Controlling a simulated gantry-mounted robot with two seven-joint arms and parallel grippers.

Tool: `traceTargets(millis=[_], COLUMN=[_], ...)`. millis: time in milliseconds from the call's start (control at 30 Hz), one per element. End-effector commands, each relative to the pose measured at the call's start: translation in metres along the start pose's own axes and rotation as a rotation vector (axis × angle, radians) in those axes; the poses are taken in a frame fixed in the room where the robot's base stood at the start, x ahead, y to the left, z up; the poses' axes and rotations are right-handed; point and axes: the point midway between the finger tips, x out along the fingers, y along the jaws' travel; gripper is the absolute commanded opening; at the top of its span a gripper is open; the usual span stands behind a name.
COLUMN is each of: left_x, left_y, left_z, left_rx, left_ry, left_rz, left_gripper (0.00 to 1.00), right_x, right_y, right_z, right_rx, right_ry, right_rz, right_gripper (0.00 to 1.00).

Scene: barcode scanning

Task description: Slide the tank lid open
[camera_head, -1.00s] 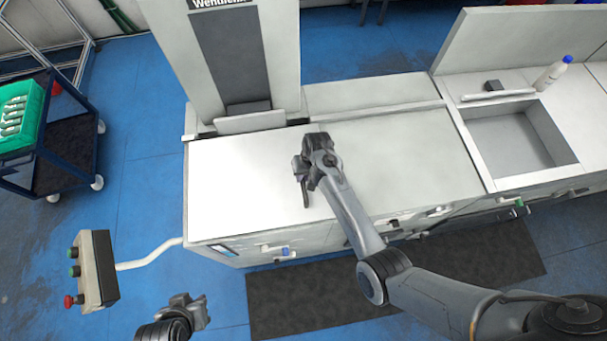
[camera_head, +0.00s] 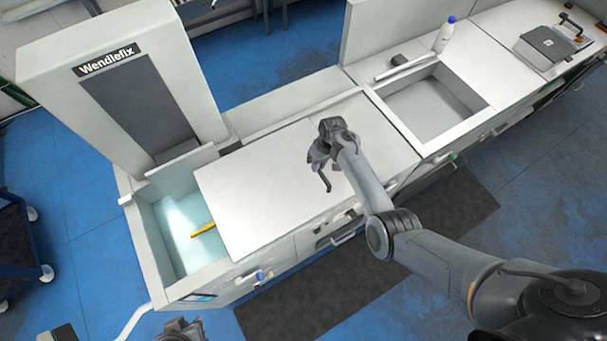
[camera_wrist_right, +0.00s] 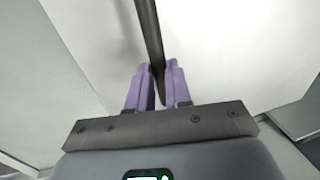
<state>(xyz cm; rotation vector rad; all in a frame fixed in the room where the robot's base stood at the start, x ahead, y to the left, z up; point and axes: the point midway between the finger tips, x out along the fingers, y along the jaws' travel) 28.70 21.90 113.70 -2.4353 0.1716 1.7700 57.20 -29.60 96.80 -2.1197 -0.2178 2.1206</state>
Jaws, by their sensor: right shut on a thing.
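The white tank lid (camera_head: 262,185) is a flat panel slid to the right along the counter. Left of it the tank (camera_head: 178,220) is partly open, with pale bluish liquid inside. My right gripper (camera_head: 322,165) is over the lid. In the right wrist view its purple fingers (camera_wrist_right: 158,88) are shut on a dark bar, the lid handle (camera_wrist_right: 149,30), with white lid surface behind. In the head view, part of the handle (camera_head: 325,182) shows below the gripper. My left gripper (camera_head: 182,329) shows only partly at the bottom edge; its fingers cannot be made out.
A yellow item (camera_head: 203,229) lies at the open tank's edge. The Wendlefix tower (camera_head: 120,85) stands behind the tank. Right of the lid are an empty basin (camera_head: 432,105), a white bottle with blue cap (camera_head: 444,36) and a grey clamp-like device (camera_head: 552,44). A dark mat (camera_head: 290,300) lies in front.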

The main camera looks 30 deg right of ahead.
Motion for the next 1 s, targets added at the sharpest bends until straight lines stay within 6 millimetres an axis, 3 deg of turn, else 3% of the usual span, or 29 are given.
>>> traceTargets(millis=[33, 200, 500, 700, 1000], left_x=[0.002, 0.014, 0.055, 0.080, 0.092], left_y=[0.000, 0.001, 0.002, 0.003, 0.004], left_z=[0.001, 0.004, 0.018, 0.026, 0.030], left_rx=[0.000, 0.000, -0.001, -0.001, -0.001], left_ry=[0.000, 0.000, -0.001, -0.001, -0.002], left_rz=[0.000, 0.001, 0.001, 0.001, 0.001], left_gripper=[0.22, 0.22, 0.22, 0.22, 0.22], right_x=[-0.004, -0.014, -0.028, -0.038, -0.047], right_y=[0.021, 0.082, 0.176, 0.217, 0.241], right_z=[-0.002, -0.002, -0.002, -0.002, -0.002], right_rx=[0.005, 0.005, 0.003, 0.001, -0.001], right_ry=[0.002, 0.003, 0.003, 0.003, 0.002], right_rz=[0.004, 0.004, 0.003, 0.003, 0.002], right_gripper=[0.00, 0.00, 0.00, 0.00, 0.00])
